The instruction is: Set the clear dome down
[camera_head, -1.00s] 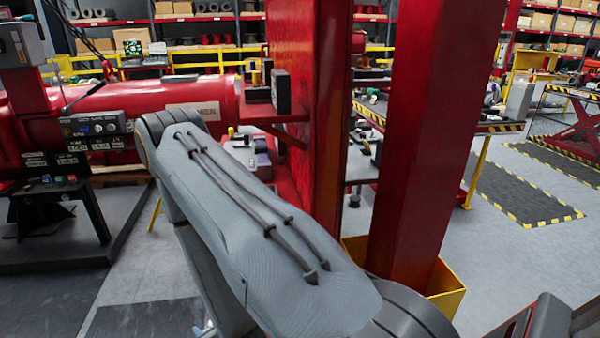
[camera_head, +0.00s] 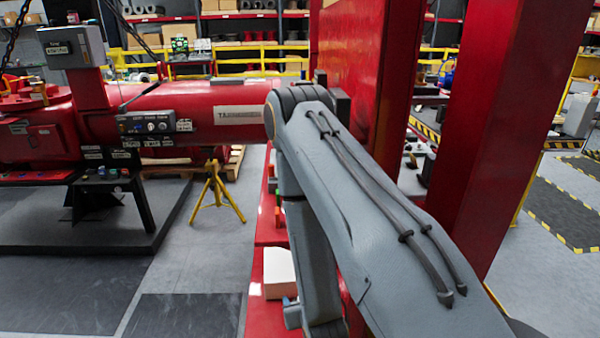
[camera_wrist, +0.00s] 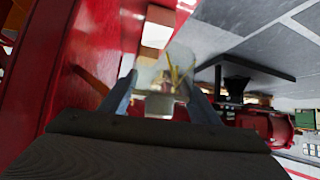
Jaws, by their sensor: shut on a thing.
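In the wrist view my gripper (camera_wrist: 165,92) is shut on the clear dome (camera_wrist: 158,76), with one finger on each side of it. The dome is see-through and slightly blurred, and the background shows through it. In the head view my arm's forearm hides most of the area where the gripper is, and I cannot make out the dome there. In the wrist view the dome is in the air and I see no surface touching it.
A long red bench (camera_head: 262,255) runs beside my arm, with a white box (camera_head: 280,274) on it. A red upright panel (camera_head: 360,70) and a red post (camera_head: 485,120) stand to the right. A red cylinder (camera_head: 190,100) and a yellow tripod stand (camera_head: 216,190) are beyond.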

